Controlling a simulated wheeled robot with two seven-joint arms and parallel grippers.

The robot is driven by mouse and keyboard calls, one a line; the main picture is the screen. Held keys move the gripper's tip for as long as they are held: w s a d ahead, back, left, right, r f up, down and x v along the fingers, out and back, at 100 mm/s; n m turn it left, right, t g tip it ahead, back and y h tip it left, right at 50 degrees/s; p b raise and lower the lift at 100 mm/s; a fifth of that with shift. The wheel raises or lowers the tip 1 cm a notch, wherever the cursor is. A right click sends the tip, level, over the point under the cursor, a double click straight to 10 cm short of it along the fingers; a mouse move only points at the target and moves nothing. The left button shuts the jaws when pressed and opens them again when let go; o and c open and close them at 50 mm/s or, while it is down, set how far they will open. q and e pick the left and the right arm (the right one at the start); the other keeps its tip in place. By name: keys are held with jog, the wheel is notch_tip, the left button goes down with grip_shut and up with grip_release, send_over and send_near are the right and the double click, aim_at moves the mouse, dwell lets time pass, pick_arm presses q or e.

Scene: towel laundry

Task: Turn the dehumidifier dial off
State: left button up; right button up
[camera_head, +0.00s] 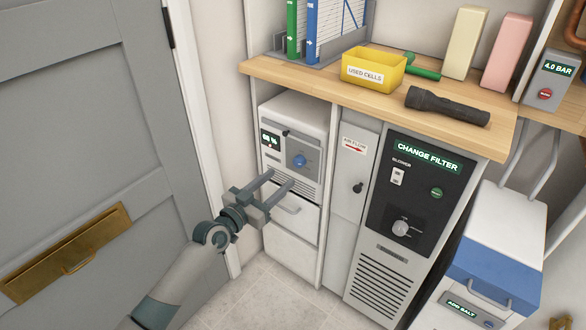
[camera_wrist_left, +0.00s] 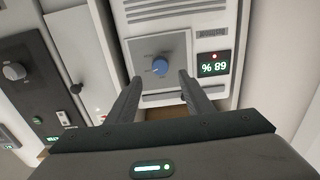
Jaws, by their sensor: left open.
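The dehumidifier (camera_head: 312,124) is a white unit under the wooden shelf, with a lit percent display and a grey dial plate. Its blue dial (camera_head: 299,161) sits on that plate. The blue dial (camera_wrist_left: 160,67) also shows in the left wrist view, between and beyond the fingertips, with the lit display (camera_wrist_left: 214,63) beside it. My left gripper (camera_head: 281,180) is open and empty in front of the unit, its fingers pointing toward the dial from below. The left gripper (camera_wrist_left: 157,85) does not appear to touch the dial. My right gripper is not in view.
A blower panel (camera_head: 400,228) with its own knob and a CHANGE FILTER sign stands to the right. Between them is a narrow AIR FLOW panel (camera_head: 350,170). Above, the wooden shelf (camera_head: 300,84) holds a yellow bin (camera_head: 371,72) and a black flashlight (camera_head: 447,106). A grey door (camera_head: 80,140) is at left.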

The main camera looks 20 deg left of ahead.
aim_at(297, 164)
pick_arm(q)
jog(key=x, duration=0.6)
jog(key=shift+w+d+b, duration=0.1)
jog(key=shift+w+b, duration=0.3)
jog(key=shift+w+d, duration=0.2)
jog(key=shift+w, duration=0.35)
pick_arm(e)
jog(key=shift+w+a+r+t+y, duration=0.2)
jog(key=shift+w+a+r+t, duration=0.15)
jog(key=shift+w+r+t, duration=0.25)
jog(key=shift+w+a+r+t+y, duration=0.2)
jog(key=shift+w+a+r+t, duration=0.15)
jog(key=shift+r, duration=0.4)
pick_arm(q)
jog(key=c, duration=1)
jog(key=shift+c, duration=0.2)
